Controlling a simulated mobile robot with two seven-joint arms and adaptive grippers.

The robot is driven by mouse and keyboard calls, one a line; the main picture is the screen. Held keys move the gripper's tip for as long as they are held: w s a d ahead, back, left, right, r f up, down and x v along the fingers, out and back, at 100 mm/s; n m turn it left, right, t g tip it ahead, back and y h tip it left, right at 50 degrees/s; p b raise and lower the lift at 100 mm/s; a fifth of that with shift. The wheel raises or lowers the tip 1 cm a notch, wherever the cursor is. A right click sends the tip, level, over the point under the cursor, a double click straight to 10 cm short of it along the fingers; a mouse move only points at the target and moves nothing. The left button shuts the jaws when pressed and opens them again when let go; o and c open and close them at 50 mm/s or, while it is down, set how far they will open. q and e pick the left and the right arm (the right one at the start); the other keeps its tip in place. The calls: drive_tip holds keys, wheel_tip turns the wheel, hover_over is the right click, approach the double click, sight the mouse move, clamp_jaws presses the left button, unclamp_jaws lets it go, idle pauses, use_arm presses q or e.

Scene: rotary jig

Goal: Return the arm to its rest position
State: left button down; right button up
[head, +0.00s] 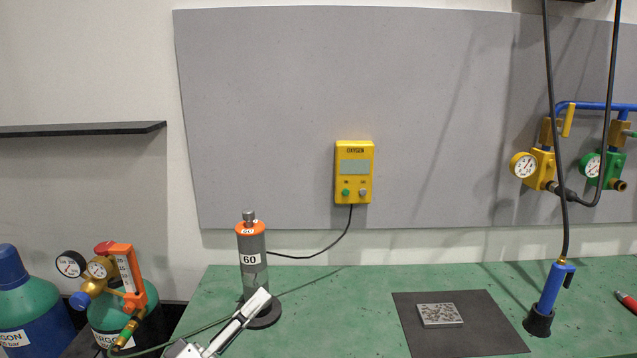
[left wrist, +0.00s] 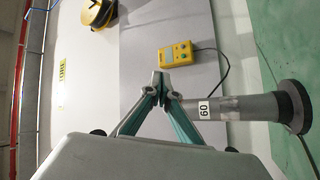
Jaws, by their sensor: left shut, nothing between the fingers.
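My left gripper (head: 262,297) comes in from the bottom of the head view, its fingers overlapping the lower part of a grey cylinder (head: 253,268). The cylinder stands upright on a dark round base, with an orange collar, a metal knob on top and a label reading 60. In the left wrist view my left gripper (left wrist: 162,85) has its fingertips together with nothing between them. The cylinder (left wrist: 240,107) lies just right of the fingers there; I cannot tell whether they touch. My right gripper is in neither view.
A yellow oxygen box (head: 354,190) hangs on the grey panel. Gas bottles (head: 30,310) with regulators (head: 110,275) stand at left.

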use_arm(q)
drive_tip(key=s+a+f+m+g+y, duration=0.2)
drive_tip(key=s+f, duration=0.3)
drive_tip(key=f, duration=0.8)
drive_tip(key=s+a+f+m+g+y, duration=0.2)
drive_tip(key=s+a+f+m+y, duration=0.1)
drive_tip(key=f, duration=1.1)
drive_tip(key=s+a+f+m+g+y, duration=0.2)
drive_tip(key=s+a+f+y, duration=0.2)
drive_tip(key=s+f, duration=0.5)
wheel_tip(320, 180, down, 4)
drive_tip(key=shift+a+f+m+y, duration=0.25)
drive_tip(key=shift+a+m+y, duration=0.15)
drive_tip(key=shift+y, duration=0.8)
